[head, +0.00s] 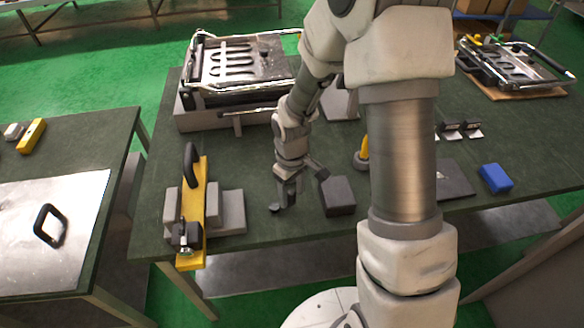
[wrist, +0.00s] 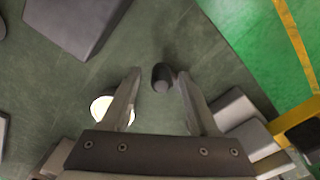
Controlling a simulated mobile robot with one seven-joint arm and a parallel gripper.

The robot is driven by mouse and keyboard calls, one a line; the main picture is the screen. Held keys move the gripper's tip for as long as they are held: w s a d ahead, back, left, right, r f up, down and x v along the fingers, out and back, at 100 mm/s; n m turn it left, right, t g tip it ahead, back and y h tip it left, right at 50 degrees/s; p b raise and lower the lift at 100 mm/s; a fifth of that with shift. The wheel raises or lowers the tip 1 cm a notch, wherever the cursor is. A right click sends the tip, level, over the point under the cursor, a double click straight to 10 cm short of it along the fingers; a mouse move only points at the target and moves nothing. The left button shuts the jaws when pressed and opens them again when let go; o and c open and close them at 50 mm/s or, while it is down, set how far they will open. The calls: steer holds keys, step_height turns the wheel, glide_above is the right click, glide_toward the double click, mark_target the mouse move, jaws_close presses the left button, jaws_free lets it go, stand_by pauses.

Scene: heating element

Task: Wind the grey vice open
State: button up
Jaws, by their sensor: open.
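The grey vice (head: 232,212) sits near the bench's front left, with a yellow bar (head: 196,190) between its grey blocks. In the wrist view its grey blocks (wrist: 232,108) show at the lower right. A small dark knob, which looks like the winding handle's grip (wrist: 162,77), appears between my fingertips, closer to the right finger; in the head view the dark knob (head: 275,208) is at my fingertips. My gripper (head: 285,201) is open and points down, right of the vice. I cannot tell whether it touches the knob. The handle's link to the vice is hidden.
A dark grey block (head: 338,196) stands close to the right of my gripper. A metal heating-element frame (head: 240,62) is behind. A blue block (head: 495,178) lies to the right. The bench's front edge is near. A round white spot (wrist: 112,108) shows by my left finger.

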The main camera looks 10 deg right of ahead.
mark_target(292, 192)
step_height(292, 192, up, 16)
steer(key=p, duration=0.2)
steer(key=shift+r, duration=0.15)
stand_by(0.4)
steer(key=s+d+r+m+t, duration=0.4)
steer(key=s+r+m, duration=0.3)
steer(key=s+r, duration=0.7)
steer(key=shift+s+r+t, duration=0.35)
steer(key=shift+s+t, duration=0.45)
steer(key=shift+s, duration=0.3)
